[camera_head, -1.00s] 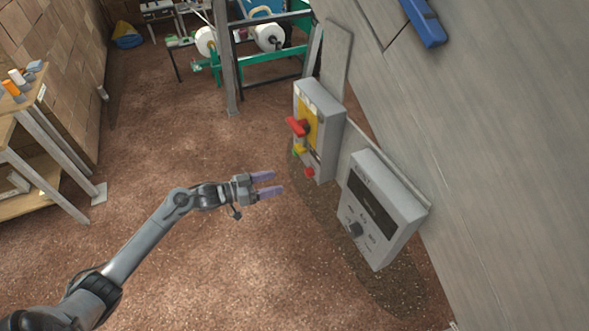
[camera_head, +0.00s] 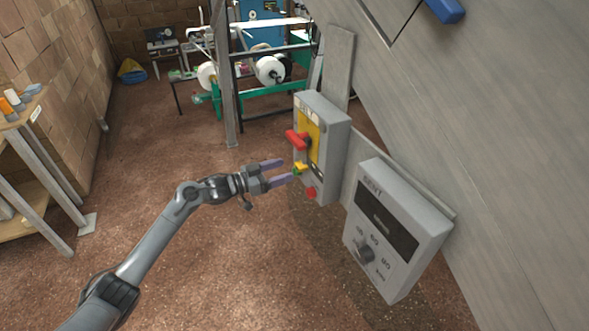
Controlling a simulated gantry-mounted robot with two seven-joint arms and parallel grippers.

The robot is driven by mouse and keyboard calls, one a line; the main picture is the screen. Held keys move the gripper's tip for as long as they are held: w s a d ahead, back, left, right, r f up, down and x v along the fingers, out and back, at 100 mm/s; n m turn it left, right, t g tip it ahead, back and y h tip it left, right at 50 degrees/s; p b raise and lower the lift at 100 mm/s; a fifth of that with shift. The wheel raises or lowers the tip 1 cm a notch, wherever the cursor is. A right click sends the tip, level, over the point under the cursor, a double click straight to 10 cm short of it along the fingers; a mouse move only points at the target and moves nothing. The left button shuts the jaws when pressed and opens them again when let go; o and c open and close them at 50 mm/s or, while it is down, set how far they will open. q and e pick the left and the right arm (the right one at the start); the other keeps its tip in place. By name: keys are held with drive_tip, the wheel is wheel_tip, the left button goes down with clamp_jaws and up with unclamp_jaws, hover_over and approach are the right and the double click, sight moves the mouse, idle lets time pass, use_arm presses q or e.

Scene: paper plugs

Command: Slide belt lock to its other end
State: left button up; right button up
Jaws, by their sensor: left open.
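A grey control box (camera_head: 334,150) with a yellow panel (camera_head: 314,137) is mounted on the grey machine wall. It carries a red handle (camera_head: 297,140), a small yellow piece (camera_head: 301,167) with green at its edge, and a red button (camera_head: 311,192) below. No part is readably marked as the belt lock; the small yellow piece may be it, but I cannot tell. My left gripper (camera_head: 284,171) is open and empty. Its two purple fingers point right, just left of the yellow piece, with a small apparent gap. My right gripper is not in view.
A blue handle (camera_head: 446,9) is at the top right. A green-framed machine with white rolls (camera_head: 270,69) stands behind. A wooden table (camera_head: 22,170) is left. Brown floor is open between.

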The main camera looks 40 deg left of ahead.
sight(296, 166)
use_arm(q)
drive_tip(key=shift+b+x, duration=0.4)
drive_tip(key=shift+x, duration=2.15)
drive_tip(key=shift+c, duration=0.3)
clamp_jaws()
